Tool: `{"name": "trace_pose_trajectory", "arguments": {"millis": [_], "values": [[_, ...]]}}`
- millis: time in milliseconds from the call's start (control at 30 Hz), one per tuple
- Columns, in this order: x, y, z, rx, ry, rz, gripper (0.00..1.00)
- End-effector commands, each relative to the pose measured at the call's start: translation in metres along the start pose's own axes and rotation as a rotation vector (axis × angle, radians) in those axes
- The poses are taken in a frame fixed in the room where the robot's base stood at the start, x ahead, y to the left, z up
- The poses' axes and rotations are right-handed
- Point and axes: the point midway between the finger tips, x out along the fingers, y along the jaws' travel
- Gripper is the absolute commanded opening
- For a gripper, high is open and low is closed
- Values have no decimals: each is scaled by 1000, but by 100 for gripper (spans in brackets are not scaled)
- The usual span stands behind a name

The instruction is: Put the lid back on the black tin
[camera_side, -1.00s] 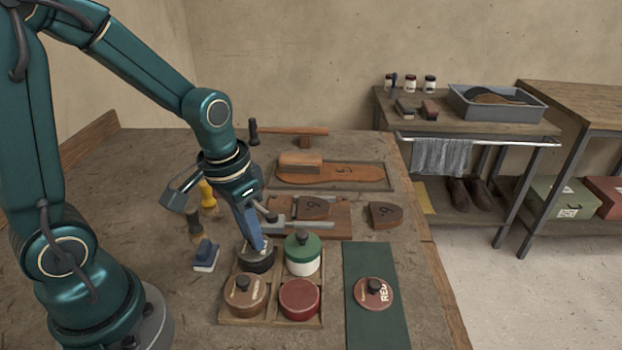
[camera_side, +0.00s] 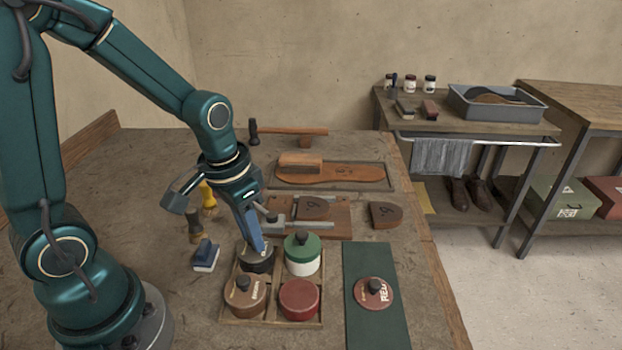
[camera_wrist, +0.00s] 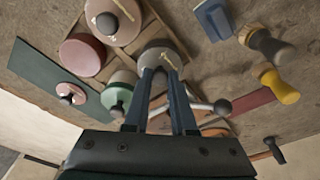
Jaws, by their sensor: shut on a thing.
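The black tin (camera_side: 257,266) stands in the back left compartment of the wooden tray. Its dark lid (camera_side: 246,251) is at the tin's top, and in the wrist view the lid (camera_wrist: 166,53) has a yellowish label. In the wrist view, both fingertips (camera_wrist: 163,72) meet the near part of the lid. I cannot tell whether the lid is fully seated or slightly above the tin.
The tray (camera_side: 272,320) also holds a brown tin (camera_side: 244,298), a green-lidded tin (camera_side: 303,258) and a lidless red tin (camera_side: 300,299). A red lid (camera_side: 373,294) lies on a green mat (camera_side: 360,260). A blue-handled brush (camera_side: 206,256) stands left of the tray.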

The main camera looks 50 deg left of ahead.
Motion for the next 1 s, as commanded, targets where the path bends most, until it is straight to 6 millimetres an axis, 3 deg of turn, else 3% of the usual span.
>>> {"name": "trace_pose_trajectory", "arguments": {"millis": [233,267,300,333,567,633,667,1000], "values": [[0,0,0,0,0,0,0],[0,0,0,0,0,0,35],[0,0,0,0,0,0,51],[0,0,0,0,0,0,59],[0,0,0,0,0,0,59],[0,0,0,0,0,0,86],[0,0,0,0,0,0,89],[-1,0,-1,0,1,0,89]]}}
